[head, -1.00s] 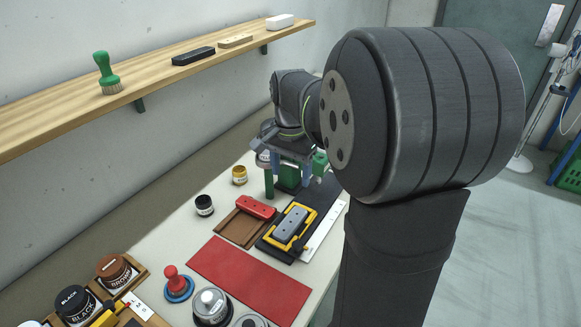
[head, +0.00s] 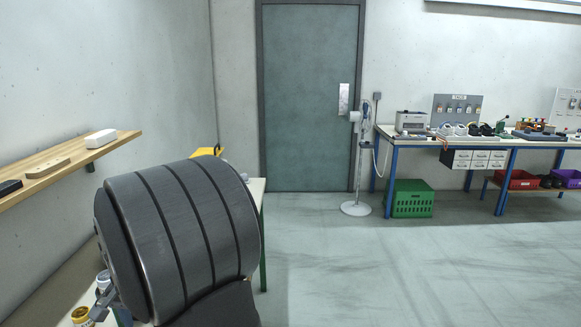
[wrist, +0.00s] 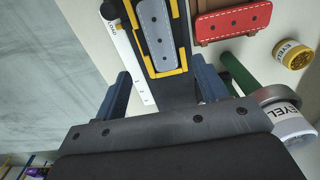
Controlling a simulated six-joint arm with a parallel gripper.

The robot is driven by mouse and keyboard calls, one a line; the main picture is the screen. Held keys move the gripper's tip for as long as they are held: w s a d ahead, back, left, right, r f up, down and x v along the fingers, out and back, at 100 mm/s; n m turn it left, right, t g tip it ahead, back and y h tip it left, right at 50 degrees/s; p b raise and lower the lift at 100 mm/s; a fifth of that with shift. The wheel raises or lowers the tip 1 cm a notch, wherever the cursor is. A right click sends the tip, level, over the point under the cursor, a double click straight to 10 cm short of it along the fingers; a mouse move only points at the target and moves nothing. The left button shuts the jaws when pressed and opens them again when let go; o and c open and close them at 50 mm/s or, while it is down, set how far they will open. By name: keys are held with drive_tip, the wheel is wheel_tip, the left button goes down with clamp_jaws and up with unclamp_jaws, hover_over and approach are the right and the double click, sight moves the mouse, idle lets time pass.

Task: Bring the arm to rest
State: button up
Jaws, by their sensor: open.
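My gripper (wrist: 163,90) shows in the wrist view as two blue fingers spread apart, with nothing between them that they hold. Beyond the fingers, a grey-blue block with holes (wrist: 157,32) sits in a yellow frame (wrist: 167,72) on a black board. In the head view my large dark arm link fills the lower left and hides most of the bench and the gripper.
A yellow-lidded jar (wrist: 292,55) and a white eyelet jar (wrist: 290,122) stand at right. In the head view, a wall shelf (head: 75,160) is at left; open floor lies right.

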wheel_tip(320, 180, down, 10)
drive_tip(key=shift+r, duration=0.1)
drive_tip(key=shift+r, duration=0.15)
idle(0.4)
wheel_tip(320, 180, up, 16)
wheel_tip(320, 180, down, 17)
drive_tip(key=shift+r, duration=0.1)
wheel_tip(320, 180, up, 9)
drive_tip(key=n, duration=0.4)
drive_tip(key=shift+s+a+r+n, duration=0.2)
drive_tip(key=shift+s+a+n, duration=0.1)
drive_tip(key=shift+s+n, duration=0.1)
idle(0.3)
